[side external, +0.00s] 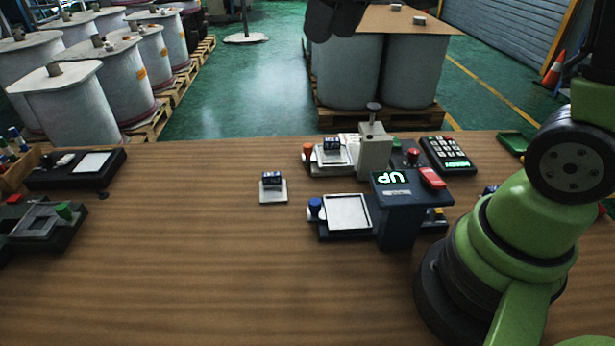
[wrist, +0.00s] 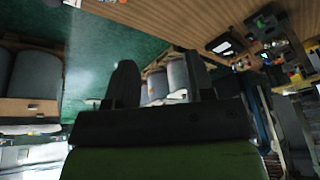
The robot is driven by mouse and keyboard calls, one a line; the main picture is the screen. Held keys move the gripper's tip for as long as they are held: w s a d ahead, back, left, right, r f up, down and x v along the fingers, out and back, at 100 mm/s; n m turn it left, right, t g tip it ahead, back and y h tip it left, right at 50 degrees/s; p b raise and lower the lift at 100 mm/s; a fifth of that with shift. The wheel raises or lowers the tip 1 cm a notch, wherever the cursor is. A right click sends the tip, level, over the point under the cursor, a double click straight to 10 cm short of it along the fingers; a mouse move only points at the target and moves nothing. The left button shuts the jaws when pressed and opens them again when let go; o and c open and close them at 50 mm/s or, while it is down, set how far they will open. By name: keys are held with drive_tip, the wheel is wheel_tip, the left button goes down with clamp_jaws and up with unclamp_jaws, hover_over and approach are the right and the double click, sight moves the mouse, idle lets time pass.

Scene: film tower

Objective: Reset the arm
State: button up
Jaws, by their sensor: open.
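My gripper (wrist: 160,85) shows in the wrist view with its two dark fingers spread apart and nothing between them. In the side view only a dark part of it (side external: 335,18) shows at the top edge, high above the far side of the table, and its fingertips are not clear. My green arm stands at the right of the side view. The wooden table (side external: 190,270) lies below, and the gripper touches nothing on it.
A small plate with a dark block (side external: 272,188) sits mid-table. Right of it stand a dark station with an "UP" display (side external: 392,182), a pale press (side external: 374,150) and a keypad (side external: 448,155). Dark devices (side external: 75,168) stand at the left. The table's front middle is clear.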

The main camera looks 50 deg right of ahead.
drive_tip(key=s+a+m+t+y, duration=0.1)
drive_tip(key=s+a+m+t, duration=0.2)
drive_tip(key=s, duration=1.2)
drive_tip(key=shift+s+a+r+m, duration=0.15)
drive_tip(key=shift+s+a+m, duration=0.15)
drive_tip(key=shift+a+m, duration=0.2)
